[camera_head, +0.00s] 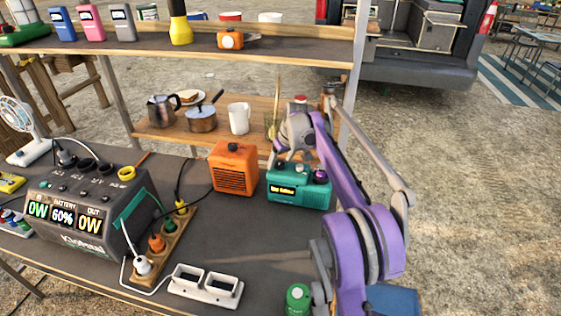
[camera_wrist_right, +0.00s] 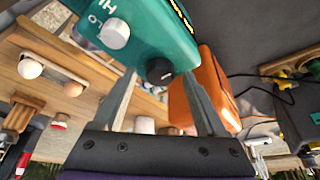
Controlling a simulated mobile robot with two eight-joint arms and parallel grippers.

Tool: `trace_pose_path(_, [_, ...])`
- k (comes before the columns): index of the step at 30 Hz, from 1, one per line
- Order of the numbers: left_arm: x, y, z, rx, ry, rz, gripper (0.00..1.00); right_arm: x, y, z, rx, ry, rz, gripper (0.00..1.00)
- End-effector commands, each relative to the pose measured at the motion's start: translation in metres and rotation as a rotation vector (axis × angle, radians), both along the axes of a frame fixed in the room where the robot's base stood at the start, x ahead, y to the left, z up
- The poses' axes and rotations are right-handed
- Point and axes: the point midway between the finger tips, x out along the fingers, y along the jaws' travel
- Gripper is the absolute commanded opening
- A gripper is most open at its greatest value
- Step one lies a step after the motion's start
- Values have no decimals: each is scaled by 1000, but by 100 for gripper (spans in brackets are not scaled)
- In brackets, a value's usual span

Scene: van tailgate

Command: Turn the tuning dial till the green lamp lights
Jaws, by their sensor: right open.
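A teal radio (camera_head: 290,196) with a small lit display (camera_head: 283,190) stands on the dark worktop. In the right wrist view the radio (camera_wrist_right: 165,25) shows a black dial (camera_wrist_right: 160,70) and a pale grey knob (camera_wrist_right: 115,33) near HI and LO marks. My right gripper (camera_wrist_right: 159,78) is open and empty, its fingertips on either side of the black dial in the picture; I cannot tell whether they touch it. In the head view my right gripper (camera_head: 290,158) is just above and behind the radio. No lit green lamp can be made out. My left gripper is out of view.
An orange box (camera_head: 234,168) stands close left of the radio. A power station (camera_head: 90,210), a plug strip (camera_head: 160,245) and a white double socket (camera_head: 205,286) are further left. A green-topped can (camera_head: 298,298) is at the front. A shelf (camera_head: 190,50) crosses behind.

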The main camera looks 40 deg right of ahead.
Motion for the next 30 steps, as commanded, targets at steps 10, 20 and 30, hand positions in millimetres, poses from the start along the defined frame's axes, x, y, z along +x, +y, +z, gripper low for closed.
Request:
trace_pose_path(10, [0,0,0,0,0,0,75,1,0,-1,0,0,0,60])
trace_pose_path(20, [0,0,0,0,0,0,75,0,0,-1,0,0,0,0])
trace_pose_path(30, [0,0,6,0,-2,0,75,1,2,0,0,0,-115,0])
